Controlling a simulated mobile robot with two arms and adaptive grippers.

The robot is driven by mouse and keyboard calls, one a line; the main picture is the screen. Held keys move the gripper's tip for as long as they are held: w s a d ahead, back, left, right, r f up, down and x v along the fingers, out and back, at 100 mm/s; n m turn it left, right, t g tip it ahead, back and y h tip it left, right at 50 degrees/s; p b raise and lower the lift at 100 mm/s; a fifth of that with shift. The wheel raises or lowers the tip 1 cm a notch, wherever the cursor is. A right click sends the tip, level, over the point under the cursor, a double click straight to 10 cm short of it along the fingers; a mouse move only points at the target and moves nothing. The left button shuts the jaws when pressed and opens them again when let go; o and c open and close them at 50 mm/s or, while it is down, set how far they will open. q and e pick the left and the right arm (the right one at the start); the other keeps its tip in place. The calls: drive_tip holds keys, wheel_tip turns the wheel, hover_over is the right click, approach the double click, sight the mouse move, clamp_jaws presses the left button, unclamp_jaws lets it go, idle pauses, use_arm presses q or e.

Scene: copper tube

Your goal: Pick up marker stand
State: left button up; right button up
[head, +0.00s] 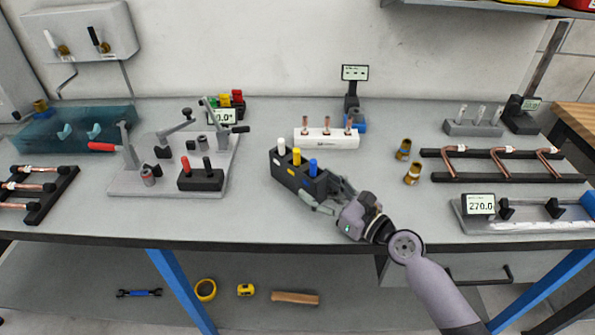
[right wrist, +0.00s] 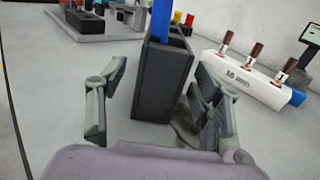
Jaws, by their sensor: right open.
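The marker stand (head: 288,176) is a dark block holding a white, a yellow and a blue marker, upright at the middle of the bench. My right gripper (head: 331,197) is open at the stand's right end, its arm coming from the lower right. In the right wrist view the stand (right wrist: 160,88) rises between the two spread fingers of the gripper (right wrist: 158,108), with gaps at both sides; the blue marker stands up from it. Whether a finger touches it I cannot tell. My left gripper is not in view.
A white holder (head: 326,140) with copper pieces stands just behind the stand. A metal fixture plate (head: 150,180) with clamps and a dark block (head: 200,179) lies to the left. Two brass fittings (head: 412,174) stand to the right. Bench is bare in front.

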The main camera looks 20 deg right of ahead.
sight(303, 174)
drive_tip(key=shift+w+a, duration=0.1)
drive_tip(key=shift+w, duration=0.1)
drive_tip(key=shift+w+a+r, duration=0.1)
drive_tip(key=shift+w+a, duration=0.05)
drive_tip(key=shift+w, duration=0.2)
drive_tip(key=x, duration=0.3)
drive_tip(key=shift+w+a+p, duration=0.15)
drive_tip(key=shift+w+p, duration=0.2)
drive_tip(key=shift+w+a, duration=0.25)
drive_tip(key=shift+w, duration=0.05)
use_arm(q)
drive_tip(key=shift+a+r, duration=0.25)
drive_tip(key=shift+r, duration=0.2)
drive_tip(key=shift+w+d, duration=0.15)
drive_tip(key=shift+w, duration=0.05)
use_arm(e)
drive_tip(key=c, duration=1.4)
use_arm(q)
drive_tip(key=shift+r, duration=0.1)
use_arm(e)
drive_tip(key=shift+r, duration=0.1)
